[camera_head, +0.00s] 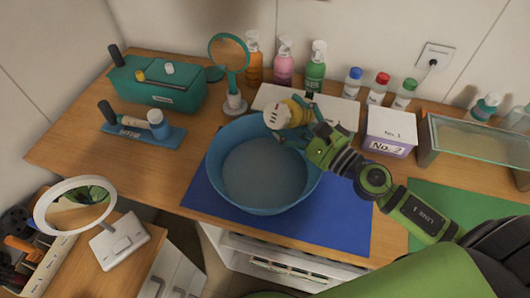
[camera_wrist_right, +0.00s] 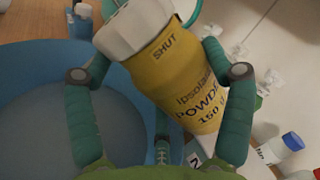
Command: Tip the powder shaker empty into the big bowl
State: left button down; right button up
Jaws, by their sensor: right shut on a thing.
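The powder shaker (camera_head: 298,110) is yellow with a white cap. My right gripper (camera_head: 303,128) is shut around its body and holds it tipped over, cap toward the left, above the back right rim of the big bowl. In the right wrist view the shaker (camera_wrist_right: 187,85) sits between the two green fingers (camera_wrist_right: 160,75), with "SHUT" and "POWDER 150 g" readable. The big blue bowl (camera_head: 222,188) stands on a blue mat; its grey-blue inside shows no clear powder. It also shows in the right wrist view (camera_wrist_right: 25,62). My left gripper is not in view.
The blue mat (camera_head: 345,220) has bare room right of the bowl. A No. 2 box (camera_head: 390,135) and a glass-topped case (camera_head: 470,145) stand right. Bottles (camera_head: 284,65) line the back. A round mirror (camera_head: 228,52), teal bag (camera_head: 160,90) and blue tray (camera_head: 130,133) are left.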

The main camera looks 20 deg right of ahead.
jog(key=shift+a+r+m, duration=0.1)
jog(key=shift+r+m, duration=0.25)
jog(key=shift+m, duration=0.55)
jog(key=shift+r+m+p, duration=0.45)
jog(key=shift+m+p, duration=0.05)
jog(key=shift+m, duration=0.3)
jog(key=shift+m+h, duration=0.3)
jog(key=shift+m, duration=0.5)
jog(key=shift+w+d+f+m, duration=0.25)
jog(key=shift+d+f+m, duration=0.15)
jog(key=shift+d+m, duration=0.25)
jog(key=r+m+p, duration=0.1)
jog(key=w+d+r+m+p, duration=0.1)
jog(key=shift+d+r+m+p, duration=0.15)
jog(key=shift+r+m+p, duration=0.1)
jog(key=shift+p, duration=0.1)
jog(key=shift+w+d+r+m+p, duration=0.15)
jog(key=shift+d+m+p, duration=0.15)
jog(key=shift+m, duration=0.2)
jog(key=shift+d+f+m+h, duration=0.1)
jog(key=shift+f+m+h, duration=0.15)
jog(key=shift+m, duration=0.25)
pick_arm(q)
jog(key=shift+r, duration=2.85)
pick_arm(e)
jog(key=shift+w+d+f+m, duration=0.1)
jog(key=shift+w+d+m, duration=0.15)
jog(key=shift+m, duration=0.35)
